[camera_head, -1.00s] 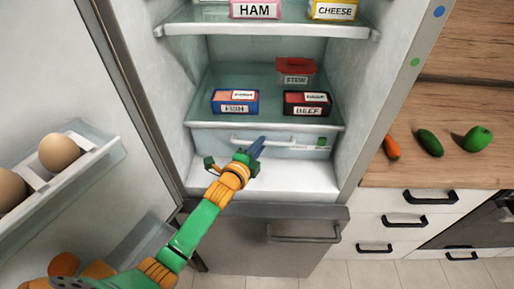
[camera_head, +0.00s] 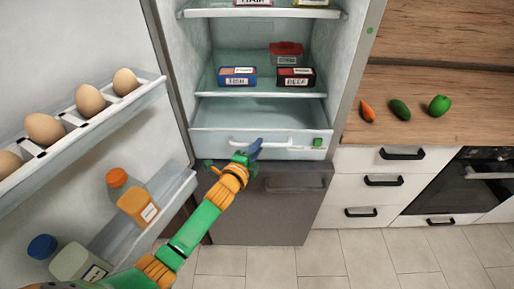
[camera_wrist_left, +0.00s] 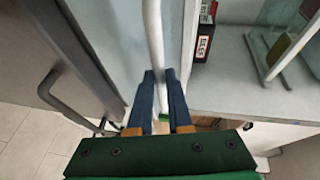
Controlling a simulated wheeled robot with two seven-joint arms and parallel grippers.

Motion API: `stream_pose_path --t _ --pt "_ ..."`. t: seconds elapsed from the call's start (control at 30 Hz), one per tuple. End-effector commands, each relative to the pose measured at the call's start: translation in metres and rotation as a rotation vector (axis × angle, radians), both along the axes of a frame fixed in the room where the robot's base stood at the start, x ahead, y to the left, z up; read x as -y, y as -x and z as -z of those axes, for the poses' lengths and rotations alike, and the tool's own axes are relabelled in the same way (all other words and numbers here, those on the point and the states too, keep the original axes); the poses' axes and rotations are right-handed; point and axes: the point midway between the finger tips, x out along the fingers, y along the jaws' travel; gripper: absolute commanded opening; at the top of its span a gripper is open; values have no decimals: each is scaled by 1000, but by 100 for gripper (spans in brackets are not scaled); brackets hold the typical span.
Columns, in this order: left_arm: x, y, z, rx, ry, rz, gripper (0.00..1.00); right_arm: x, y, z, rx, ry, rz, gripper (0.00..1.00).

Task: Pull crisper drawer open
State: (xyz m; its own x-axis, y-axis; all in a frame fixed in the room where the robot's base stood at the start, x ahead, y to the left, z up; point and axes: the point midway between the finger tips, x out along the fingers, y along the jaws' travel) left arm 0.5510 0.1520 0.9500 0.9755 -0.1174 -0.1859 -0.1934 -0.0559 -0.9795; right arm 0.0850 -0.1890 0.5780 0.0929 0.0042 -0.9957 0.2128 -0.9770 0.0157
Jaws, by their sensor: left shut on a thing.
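The crisper drawer (camera_head: 285,147) is a pale translucent drawer at the bottom of the fridge. It stands partly pulled out, and its open top shows an empty-looking inside. Its white bar handle (camera_head: 277,146) runs across the front. My left gripper (camera_head: 250,151) is at the left part of the handle. In the left wrist view its two blue fingers (camera_wrist_left: 159,95) are shut around the white handle bar (camera_wrist_left: 154,38). The fingers cover part of the handle. My right gripper is not in view.
The fridge door stands open at left with eggs (camera_head: 89,99) and bottles (camera_head: 132,198) in its racks. Fish (camera_head: 237,77) and beef (camera_head: 295,77) boxes sit on the shelf above the drawer. A grey lower door (camera_head: 270,205) is below. Vegetables (camera_head: 400,109) lie on the counter at right.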

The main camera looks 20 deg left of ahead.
Motion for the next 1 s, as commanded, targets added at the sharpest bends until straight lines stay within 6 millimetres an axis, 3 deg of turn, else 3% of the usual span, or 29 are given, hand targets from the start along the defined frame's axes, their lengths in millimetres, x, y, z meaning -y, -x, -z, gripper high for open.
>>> stream_pose_path --t 0.2,0.23,0.33,0.67,1.0 --pt "0 0 0 0 0 0 0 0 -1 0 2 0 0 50" --pt "0 0 0 0 0 0 23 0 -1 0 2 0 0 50" --pt "0 0 0 1 0 0 47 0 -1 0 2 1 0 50" --pt "-1 3 -1 0 0 0 47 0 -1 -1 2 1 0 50" --pt "-7 57 -10 -1 -1 1 47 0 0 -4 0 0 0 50"
